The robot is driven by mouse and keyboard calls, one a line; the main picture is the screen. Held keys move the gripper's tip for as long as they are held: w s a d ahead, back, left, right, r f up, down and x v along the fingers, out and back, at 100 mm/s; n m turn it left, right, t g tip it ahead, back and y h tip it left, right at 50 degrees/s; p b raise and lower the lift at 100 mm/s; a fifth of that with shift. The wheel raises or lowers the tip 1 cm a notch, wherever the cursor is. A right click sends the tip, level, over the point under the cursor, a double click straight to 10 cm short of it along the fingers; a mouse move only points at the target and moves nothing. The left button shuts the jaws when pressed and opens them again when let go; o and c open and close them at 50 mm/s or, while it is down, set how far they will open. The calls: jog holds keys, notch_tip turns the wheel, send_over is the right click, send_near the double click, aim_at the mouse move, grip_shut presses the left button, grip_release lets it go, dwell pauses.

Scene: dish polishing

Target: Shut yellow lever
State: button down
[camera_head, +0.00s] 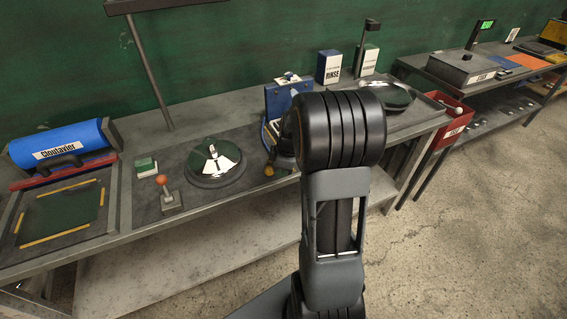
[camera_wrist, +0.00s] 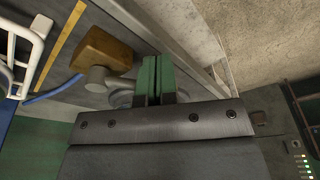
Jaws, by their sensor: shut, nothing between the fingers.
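The yellow lever's knob (camera_wrist: 103,52) is a worn yellow-orange block in the wrist view, on a grey stem (camera_wrist: 98,78) that leads to a round grey base. My gripper (camera_wrist: 157,78) has its green fingers pressed together with nothing between them. The fingers are just right of the knob, in front of the grey base, and partly hide it. I cannot tell whether they touch the lever. In the head view a small yellow knob (camera_head: 269,171) shows at the bench's front edge, left of my arm. My arm hides the fingers there.
A blue machine (camera_head: 276,103) stands behind the knob. A round plate holder (camera_head: 215,163) and an orange-topped lever (camera_head: 168,192) are to the left. A white rack (camera_wrist: 25,50) is left in the wrist view. A red bin (camera_head: 450,118) is at the right; the floor in front is clear.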

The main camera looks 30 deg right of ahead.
jog(key=shift+w+a, duration=0.2)
jog(key=shift+a, duration=0.25)
